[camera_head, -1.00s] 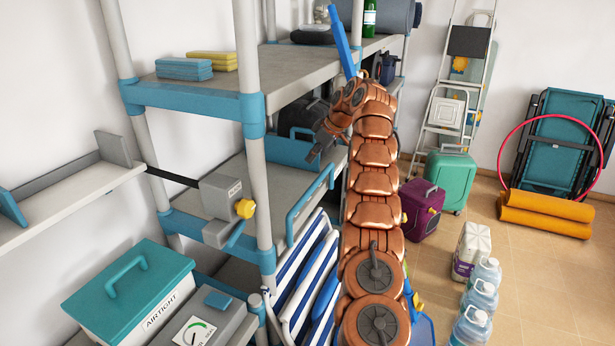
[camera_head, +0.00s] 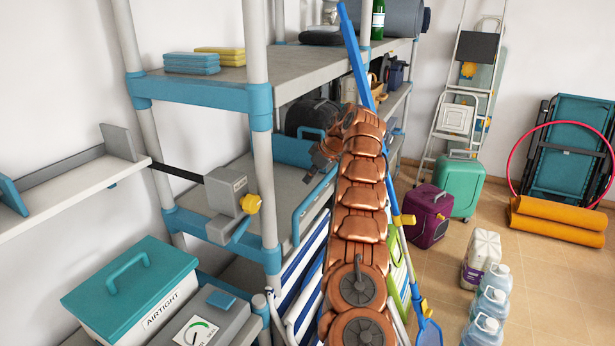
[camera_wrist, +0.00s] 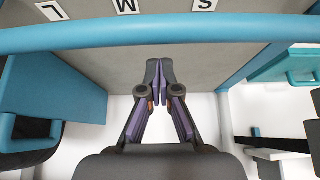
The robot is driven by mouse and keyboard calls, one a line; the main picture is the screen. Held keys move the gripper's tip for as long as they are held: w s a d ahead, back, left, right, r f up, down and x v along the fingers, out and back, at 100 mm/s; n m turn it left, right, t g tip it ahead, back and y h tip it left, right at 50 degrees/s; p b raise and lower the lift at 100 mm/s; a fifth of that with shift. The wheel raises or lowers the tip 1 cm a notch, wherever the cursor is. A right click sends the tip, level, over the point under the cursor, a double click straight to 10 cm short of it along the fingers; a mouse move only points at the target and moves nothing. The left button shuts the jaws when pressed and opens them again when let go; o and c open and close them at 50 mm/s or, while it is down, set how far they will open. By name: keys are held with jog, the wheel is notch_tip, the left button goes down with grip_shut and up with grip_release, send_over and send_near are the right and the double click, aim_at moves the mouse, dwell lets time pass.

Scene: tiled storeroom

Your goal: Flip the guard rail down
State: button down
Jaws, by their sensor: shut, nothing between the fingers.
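The guard rail (camera_head: 307,212) is a blue bar standing raised along the front edge of the middle shelf (camera_head: 258,182), left of my arm in the head view. Its far end is hidden by my arm. My gripper (camera_head: 309,178) is close to the rail's upper edge and looks small there; contact cannot be told. In the wrist view, a blue bar (camera_wrist: 160,36), which appears to be the rail, crosses the upper part. My gripper (camera_wrist: 158,64) is shut and empty, its fingertips just below that bar in the picture.
A shelf upright (camera_head: 257,60) stands left of the rail, with a grey box with a yellow knob (camera_head: 251,204) beside it. A long blue pole (camera_head: 357,55) leans behind my arm. Striped folded chairs (camera_head: 300,265) stand below the rail. Open floor (camera_head: 560,280) lies right.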

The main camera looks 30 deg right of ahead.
jog(key=shift+s+d+f+p, duration=0.15)
jog(key=shift+s+d, duration=0.15)
jog(key=shift+s, duration=0.2)
jog(key=shift+s+d+p, duration=0.15)
jog(key=shift+s+d, duration=0.1)
jog(key=shift+s, duration=0.2)
jog(key=shift+s+f+b, duration=0.15)
jog(key=shift+b, duration=0.45)
